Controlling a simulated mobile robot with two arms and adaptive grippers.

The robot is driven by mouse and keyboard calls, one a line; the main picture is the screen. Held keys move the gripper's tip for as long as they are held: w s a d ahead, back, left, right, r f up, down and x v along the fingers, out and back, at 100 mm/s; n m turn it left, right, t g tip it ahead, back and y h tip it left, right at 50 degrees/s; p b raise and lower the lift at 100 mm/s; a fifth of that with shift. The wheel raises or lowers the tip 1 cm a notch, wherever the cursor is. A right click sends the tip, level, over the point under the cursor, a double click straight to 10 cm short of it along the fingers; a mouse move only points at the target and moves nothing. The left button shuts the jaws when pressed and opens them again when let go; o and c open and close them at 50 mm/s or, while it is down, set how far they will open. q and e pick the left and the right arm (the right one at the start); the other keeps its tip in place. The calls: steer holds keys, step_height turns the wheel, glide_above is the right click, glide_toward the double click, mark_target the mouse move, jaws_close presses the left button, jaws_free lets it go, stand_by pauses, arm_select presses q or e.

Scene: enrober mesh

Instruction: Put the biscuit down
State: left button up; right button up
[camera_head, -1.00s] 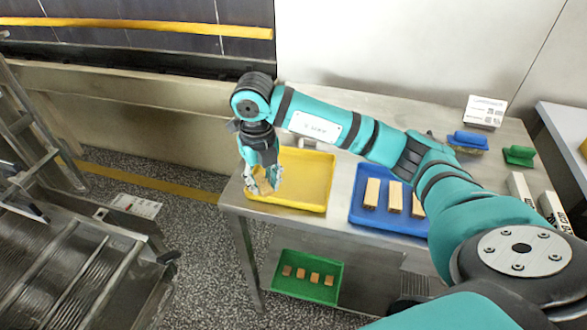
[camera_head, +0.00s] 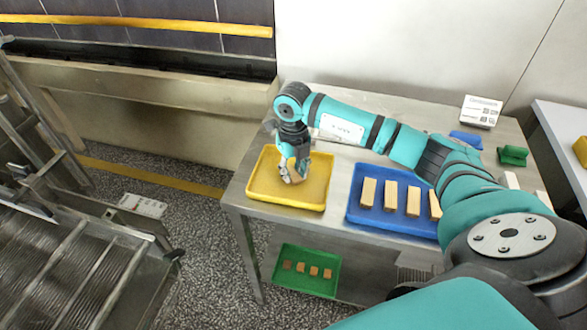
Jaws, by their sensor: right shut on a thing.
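My right gripper (camera_head: 293,174) points down over the middle of the yellow tray (camera_head: 262,190) on the steel table. It is shut on a biscuit, which is mostly hidden by the fingers; only a small tan patch shows between them. I cannot tell whether the biscuit touches the tray floor. The rest of the yellow tray looks empty. My left gripper is out of view.
A green tray (camera_head: 290,291) with small brown pieces is on the lower shelf. Blue (camera_head: 466,140) and green (camera_head: 513,156) brushes lie at the back right. A wire-mesh machine (camera_head: 70,270) stands left.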

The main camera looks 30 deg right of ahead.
mark_target(293, 174)
steer(key=shift+f, duration=0.2)
steer(key=o, duration=0.9)
steer(key=shift+c, duration=0.2)
steer(key=shift+r, duration=0.2)
step_height(293, 174, up, 12)
steer(key=b, duration=0.2)
steer(key=shift+b, duration=0.3)
